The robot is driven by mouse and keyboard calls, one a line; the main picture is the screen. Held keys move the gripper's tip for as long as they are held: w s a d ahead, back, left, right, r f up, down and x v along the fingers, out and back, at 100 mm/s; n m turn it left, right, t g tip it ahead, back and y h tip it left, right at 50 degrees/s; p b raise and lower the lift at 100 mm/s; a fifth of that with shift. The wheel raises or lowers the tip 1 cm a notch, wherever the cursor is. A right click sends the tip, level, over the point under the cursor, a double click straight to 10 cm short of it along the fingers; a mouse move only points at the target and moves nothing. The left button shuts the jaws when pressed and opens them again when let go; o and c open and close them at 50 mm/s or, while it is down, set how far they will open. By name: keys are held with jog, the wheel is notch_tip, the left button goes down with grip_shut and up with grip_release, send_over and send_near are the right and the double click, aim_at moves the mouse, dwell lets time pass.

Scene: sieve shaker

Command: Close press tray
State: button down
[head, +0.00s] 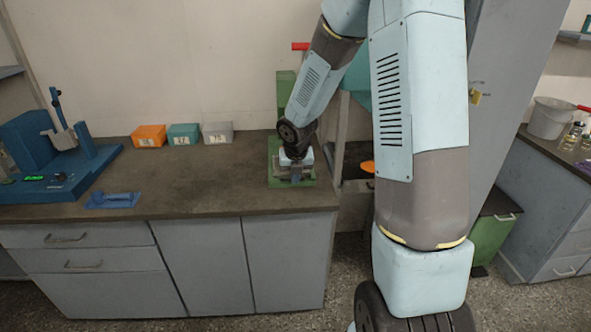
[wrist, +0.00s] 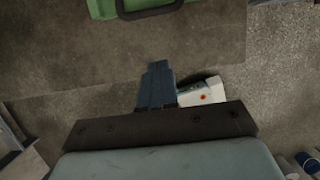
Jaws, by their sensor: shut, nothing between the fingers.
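The green press (head: 283,95) stands at the right end of the counter, largely hidden behind my arm. Its green base (head: 275,172) shows around my wrist, and its red handle (head: 300,46) shows above. In the wrist view, a green part (wrist: 100,8) with a dark bar handle (wrist: 150,11), probably the press tray, shows at the top edge. How far the tray is out cannot be told. My gripper (wrist: 157,66) is shut and empty, its blue fingers apart from the handle in the picture. In the head view its fingertips are hidden.
Orange (head: 148,136), teal (head: 183,134) and grey (head: 217,132) boxes stand at the back of the counter (head: 220,185). A blue machine (head: 60,150) and a blue tool (head: 112,200) are at the left. The counter between them and the press is clear.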

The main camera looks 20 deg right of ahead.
jog(key=x, duration=0.3)
jog(key=shift+a+f, duration=0.1)
jog(key=shift+f, duration=0.1)
jog(key=shift+w+d+f, duration=0.1)
jog(key=shift+w+d, duration=0.05)
jog(key=shift+w, duration=0.45)
jog(key=shift+w+d, duration=0.15)
jog(key=shift+w, duration=0.45)
jog(key=shift+w+d+f, duration=0.15)
jog(key=shift+w, duration=0.55)
jog(key=shift+w, duration=0.1)
